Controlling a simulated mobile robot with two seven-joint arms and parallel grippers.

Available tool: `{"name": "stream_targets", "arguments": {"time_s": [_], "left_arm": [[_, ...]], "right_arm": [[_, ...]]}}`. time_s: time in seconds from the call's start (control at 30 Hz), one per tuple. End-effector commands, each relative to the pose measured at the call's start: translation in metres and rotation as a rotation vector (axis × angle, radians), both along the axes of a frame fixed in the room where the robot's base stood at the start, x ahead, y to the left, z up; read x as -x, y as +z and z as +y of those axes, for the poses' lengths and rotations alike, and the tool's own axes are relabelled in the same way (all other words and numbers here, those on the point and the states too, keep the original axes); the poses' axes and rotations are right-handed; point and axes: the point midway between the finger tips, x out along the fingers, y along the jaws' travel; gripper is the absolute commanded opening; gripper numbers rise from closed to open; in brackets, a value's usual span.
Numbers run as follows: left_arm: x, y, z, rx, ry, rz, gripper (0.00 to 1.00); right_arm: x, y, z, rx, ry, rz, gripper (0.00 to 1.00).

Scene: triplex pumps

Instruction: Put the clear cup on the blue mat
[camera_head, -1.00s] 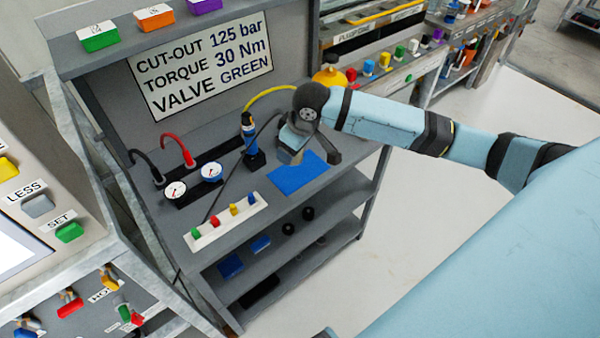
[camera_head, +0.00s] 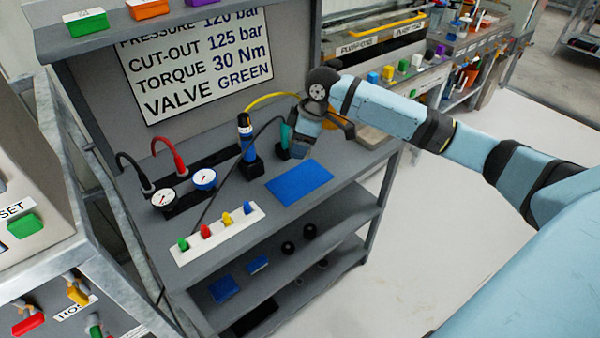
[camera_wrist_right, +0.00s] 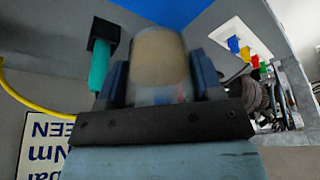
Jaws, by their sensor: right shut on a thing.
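The clear cup (camera_wrist_right: 158,62) sits between the two fingers of my right gripper (camera_wrist_right: 160,85) in the right wrist view, and the gripper is shut on it. In the head view, my right gripper (camera_head: 302,146) is over the bench just behind the blue mat (camera_head: 300,183); I cannot make out the cup there. The mat lies flat and bare on the bench top, and its edge also shows at the top of the right wrist view (camera_wrist_right: 165,12). My left gripper is not in view.
A teal-handled tool (camera_wrist_right: 100,68) in a black holder stands close beside the gripper. A blue-and-black tool (camera_head: 246,138), two gauges (camera_head: 204,179) and a white strip with coloured pegs (camera_head: 218,232) stand to the left. A yellow hose (camera_head: 270,98) runs behind.

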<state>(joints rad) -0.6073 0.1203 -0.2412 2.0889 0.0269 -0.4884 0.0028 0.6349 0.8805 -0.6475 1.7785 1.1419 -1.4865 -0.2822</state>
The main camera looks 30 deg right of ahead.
Motion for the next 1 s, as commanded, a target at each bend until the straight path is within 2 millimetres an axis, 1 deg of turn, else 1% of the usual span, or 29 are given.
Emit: {"name": "stream_targets", "arguments": {"time_s": [0.03, 0.1, 0.2, 0.37, 0.47, 0.6, 0.7, 0.77, 1.0], "left_arm": [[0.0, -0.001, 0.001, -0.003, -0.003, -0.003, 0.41], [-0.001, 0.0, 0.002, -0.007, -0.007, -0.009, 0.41], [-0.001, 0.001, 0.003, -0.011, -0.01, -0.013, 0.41], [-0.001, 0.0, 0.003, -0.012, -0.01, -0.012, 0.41], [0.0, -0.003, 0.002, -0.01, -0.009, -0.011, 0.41], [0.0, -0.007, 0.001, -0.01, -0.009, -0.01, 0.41], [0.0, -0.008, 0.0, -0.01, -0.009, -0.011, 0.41], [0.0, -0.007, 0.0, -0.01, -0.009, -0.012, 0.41], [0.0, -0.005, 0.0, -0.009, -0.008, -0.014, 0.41]], "right_arm": [[0.001, -0.013, 0.0, 0.001, 0.0, 0.002, 0.31], [0.0, -0.024, 0.0, 0.001, -0.001, 0.001, 0.31], [0.0, -0.033, 0.0, -0.001, 0.0, -0.001, 0.31], [0.0, -0.041, 0.0, 0.0, 0.0, -0.001, 0.31], [0.0, -0.054, 0.0, 0.001, -0.001, 0.001, 0.31], [0.0, -0.078, 0.0, 0.0, 0.0, 0.001, 0.31], [0.0, -0.092, 0.0, 0.001, -0.001, 0.001, 0.31], [0.0, -0.094, 0.0, 0.001, -0.002, -0.001, 0.31], [0.0, -0.094, 0.0, 0.001, -0.001, -0.001, 0.31]]}}
